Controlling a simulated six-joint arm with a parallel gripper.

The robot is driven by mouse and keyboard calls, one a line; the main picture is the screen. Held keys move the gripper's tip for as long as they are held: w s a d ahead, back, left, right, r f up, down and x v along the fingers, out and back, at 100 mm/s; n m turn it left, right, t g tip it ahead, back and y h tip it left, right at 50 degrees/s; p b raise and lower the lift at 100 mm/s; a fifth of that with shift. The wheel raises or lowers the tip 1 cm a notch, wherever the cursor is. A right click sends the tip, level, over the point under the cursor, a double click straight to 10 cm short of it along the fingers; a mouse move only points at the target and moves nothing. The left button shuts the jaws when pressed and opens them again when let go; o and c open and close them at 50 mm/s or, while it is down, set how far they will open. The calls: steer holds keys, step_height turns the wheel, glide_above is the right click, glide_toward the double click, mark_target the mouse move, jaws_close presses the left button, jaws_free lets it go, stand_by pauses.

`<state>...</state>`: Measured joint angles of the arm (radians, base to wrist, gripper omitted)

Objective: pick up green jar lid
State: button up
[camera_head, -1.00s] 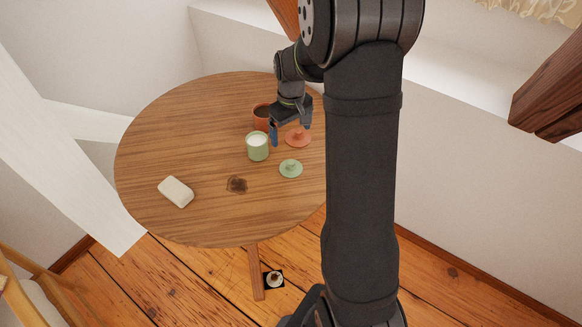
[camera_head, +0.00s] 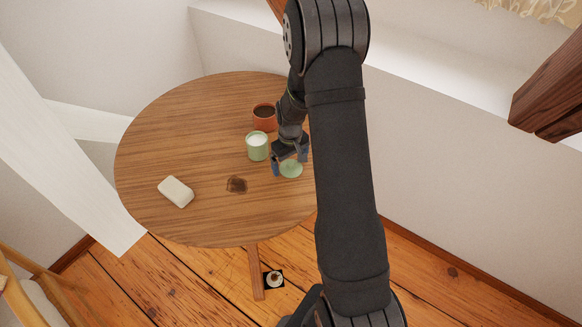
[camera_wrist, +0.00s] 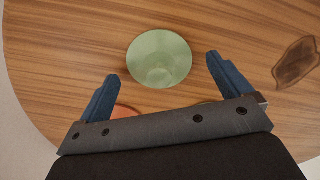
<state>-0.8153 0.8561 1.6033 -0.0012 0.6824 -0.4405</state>
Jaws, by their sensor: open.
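The green jar lid (camera_head: 291,170) lies on the round wooden table, right of the middle in the head view.
A green jar (camera_head: 257,147) with white contents stands just left of my gripper. A terracotta jar (camera_head: 264,117) with dark contents stands behind it. An orange lid (camera_wrist: 124,112) is partly hidden by my gripper. A white block (camera_head: 176,191) and a dark stain (camera_head: 236,184) are on the table (camera_head: 160,130).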

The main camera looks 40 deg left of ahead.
steer(key=shift+f, duration=0.25)
steer(key=c, duration=1)
steer(key=shift+c, duration=0.2)
